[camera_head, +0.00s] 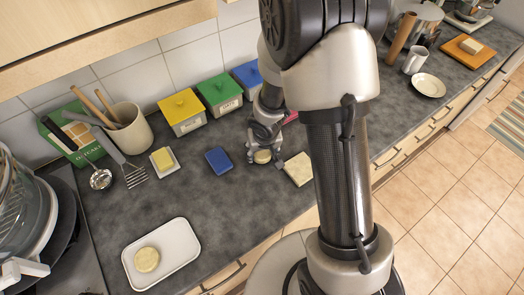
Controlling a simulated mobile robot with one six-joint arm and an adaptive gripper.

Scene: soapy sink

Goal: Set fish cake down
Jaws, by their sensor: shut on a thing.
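My gripper (264,150) is over the dark counter, right of the blue sponge-like block. It is shut on a round, tan fish cake (262,157), which shows between and below the fingers. I cannot tell whether the cake touches the counter. A similar round, yellowish cake (147,260) lies on a white tray (184,243) at the front left.
A cream square slab (299,169) lies close right of my gripper, partly behind my arm. The blue block (219,160) and a butter dish (164,161) lie to the left. Yellow (182,112) and green (220,93) canisters stand behind. The counter between tray and block is clear.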

